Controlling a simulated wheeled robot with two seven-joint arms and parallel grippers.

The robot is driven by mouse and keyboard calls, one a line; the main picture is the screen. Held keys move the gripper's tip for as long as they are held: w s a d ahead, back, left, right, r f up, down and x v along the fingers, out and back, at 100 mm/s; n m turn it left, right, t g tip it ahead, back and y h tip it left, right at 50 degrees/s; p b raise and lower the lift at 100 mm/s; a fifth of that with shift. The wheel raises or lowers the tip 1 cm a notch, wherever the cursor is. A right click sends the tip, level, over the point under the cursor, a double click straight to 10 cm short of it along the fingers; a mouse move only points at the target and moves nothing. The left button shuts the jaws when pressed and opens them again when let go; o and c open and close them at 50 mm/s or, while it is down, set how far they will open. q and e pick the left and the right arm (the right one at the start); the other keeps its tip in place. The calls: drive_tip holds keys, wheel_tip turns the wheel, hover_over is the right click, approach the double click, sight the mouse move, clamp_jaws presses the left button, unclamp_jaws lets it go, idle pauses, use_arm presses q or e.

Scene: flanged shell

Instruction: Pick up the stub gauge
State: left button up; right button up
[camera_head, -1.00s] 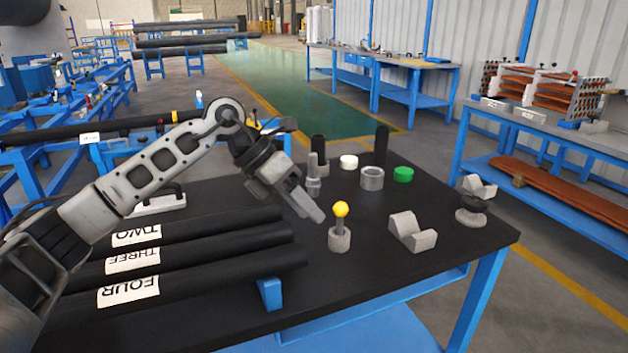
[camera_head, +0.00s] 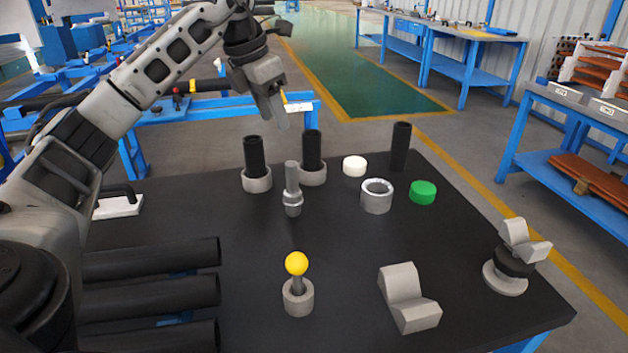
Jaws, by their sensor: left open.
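I cannot tell for sure which piece is the stub gauge. A yellow ball knob (camera_head: 296,263) on a thin grey stem stands upright in a grey ring base (camera_head: 298,298) at the front middle of the black table (camera_head: 235,235). Behind it a grey stepped pin (camera_head: 292,190) with a collar stands upright. My left gripper (camera_head: 277,115) is open and empty, pointing down in the air, above and behind the stepped pin in the picture. It appears to touch nothing. My right gripper is out of view.
Black posts in grey rings (camera_head: 257,180), a white disc (camera_head: 354,166), a grey ring (camera_head: 377,196) and a green cap (camera_head: 423,192) stand behind. A grey V-block (camera_head: 408,298) and a swivel stand (camera_head: 506,277) are at right. Black pipes (camera_head: 150,290) lie at left.

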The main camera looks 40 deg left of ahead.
use_arm(q)
approach(294, 175)
drive_tip(key=f, duration=0.1)
drive_tip(key=w+f, duration=0.1)
drive_tip(key=f, duration=0.1)
drive_tip(key=w+a+f, duration=0.1)
drive_tip(key=f, duration=0.1)
drive_tip(key=shift+w+b, duration=0.2)
drive_tip(key=shift+b, duration=0.1)
drive_tip(key=shift+d+x, duration=0.2)
drive_tip(key=shift+x, duration=2.8)
drive_tip(key=shift+s, duration=0.15)
drive_tip(key=shift+r, duration=0.15)
clamp_jaws()
